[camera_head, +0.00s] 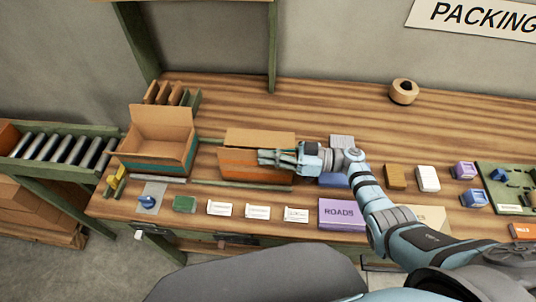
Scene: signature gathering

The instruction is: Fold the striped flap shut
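A cardboard box (236,165) with orange stripes stands in the middle of the bench. A plain cardboard panel (258,137) shows along its back top edge. My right gripper (264,157) reaches in from the right, its fingers pointing left over the striped front part of this box. The fingers hide part of the box, and I cannot tell whether they touch it or how far apart they are. A second box (158,156) with a teal stripe stands open at the left, one flap upright at its back. My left gripper is not in view.
A purple ROADS box (342,213), white cards (257,212) and a green block (185,204) lie along the front edge. A tape roll (404,91) stands at the back right. A roller conveyor (60,150) adjoins at left. The back middle of the bench is clear.

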